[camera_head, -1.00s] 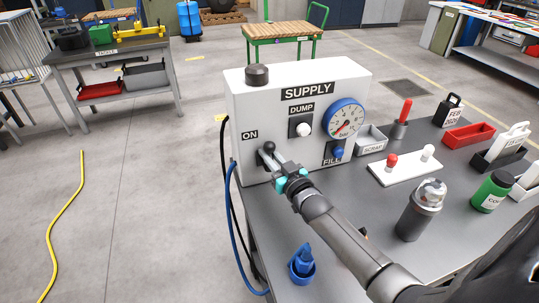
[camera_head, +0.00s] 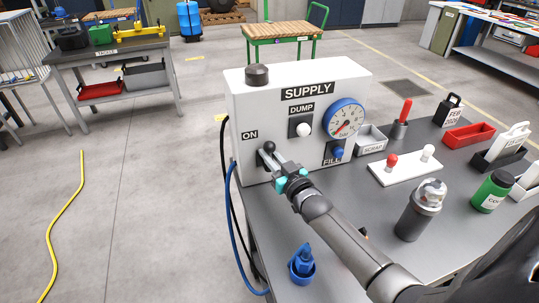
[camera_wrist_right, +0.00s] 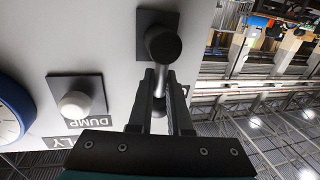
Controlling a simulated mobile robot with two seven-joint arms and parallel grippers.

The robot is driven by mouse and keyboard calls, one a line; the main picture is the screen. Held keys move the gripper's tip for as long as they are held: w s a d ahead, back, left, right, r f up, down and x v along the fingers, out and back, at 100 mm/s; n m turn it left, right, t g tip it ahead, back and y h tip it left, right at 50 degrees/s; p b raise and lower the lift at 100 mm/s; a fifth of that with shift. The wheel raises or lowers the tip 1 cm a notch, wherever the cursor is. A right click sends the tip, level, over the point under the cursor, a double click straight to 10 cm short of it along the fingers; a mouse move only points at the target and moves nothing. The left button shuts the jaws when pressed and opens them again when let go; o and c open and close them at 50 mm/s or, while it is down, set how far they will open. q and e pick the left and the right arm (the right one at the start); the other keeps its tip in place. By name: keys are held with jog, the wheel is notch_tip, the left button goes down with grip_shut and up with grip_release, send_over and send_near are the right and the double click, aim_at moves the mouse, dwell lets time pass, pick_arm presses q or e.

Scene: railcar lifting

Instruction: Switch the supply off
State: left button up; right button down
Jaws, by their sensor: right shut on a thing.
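The white supply box (camera_head: 255,110) stands on the grey bench with the labels SUPPLY, DUMP, FILL and ON. Its supply lever has a black knob (camera_head: 268,147) near the ON label. The white dump knob (camera_head: 304,130) and blue fill knob (camera_head: 338,153) are untouched. My left gripper is not in view.
A round gauge (camera_head: 345,117) is on the box's right. Hoses hang at the left edge.

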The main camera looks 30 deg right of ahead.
dwell(0.4)
jog(key=shift+s+d+f+m+t+h+b, duration=0.25)
jog(key=shift+d+f+m+h+b, duration=0.7)
jog(key=shift+m, duration=2.1)
jog(key=shift+s+d+f+m+t+h+b, duration=0.1)
jog(key=shift+d+f+m+t+h+b, duration=0.25)
jog(key=shift+m+b, duration=1.9)
jog(key=shift+s+d+f+m+t+h+b, duration=0.25)
jog(key=shift+d+f+m+h+b, duration=0.35)
jog(key=shift+m, duration=3.2)
jog(key=shift+w+d+m, duration=0.1)
jog(key=shift+m, duration=0.2)
jog(key=c, duration=0.8)
grip_release()
jog(key=shift+c, duration=0.2)
jog(key=v, duration=0.7)
jog(key=shift+s+p, duration=0.25)
jog(key=shift+p, duration=0.2)
